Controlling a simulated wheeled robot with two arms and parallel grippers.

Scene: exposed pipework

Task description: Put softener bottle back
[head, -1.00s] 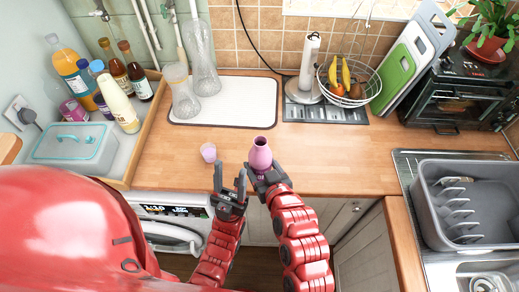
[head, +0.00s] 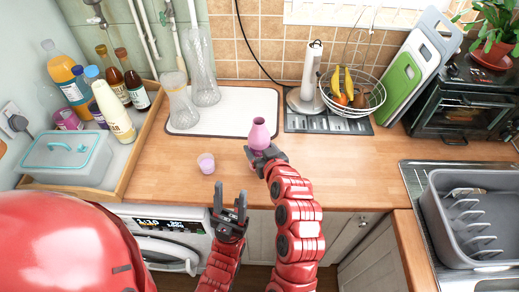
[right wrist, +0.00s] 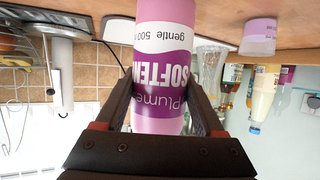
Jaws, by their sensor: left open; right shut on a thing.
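The pink softener bottle (head: 259,134) is upright over the wooden counter, in front of the white mat. Its flared top looks uncapped. My right gripper (head: 264,157) is shut on it from the front. In the right wrist view the bottle (right wrist: 162,70) shows a "Plume Softener" label between the two fingers, upside down in that picture. I cannot tell whether its base touches the counter. A small pink cup (head: 206,163), also in the right wrist view (right wrist: 258,36), stands on the counter left of the bottle. My left gripper (head: 230,208) is open and empty, before the counter's front edge.
A wooden-edged tray (head: 133,163) at left holds bottles and a teal-lidded box (head: 67,157). Glass vases (head: 181,103) stand on the white mat (head: 245,107). A fruit basket (head: 369,101) and paper-towel holder (head: 308,75) are behind right. Counter right of the bottle is clear.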

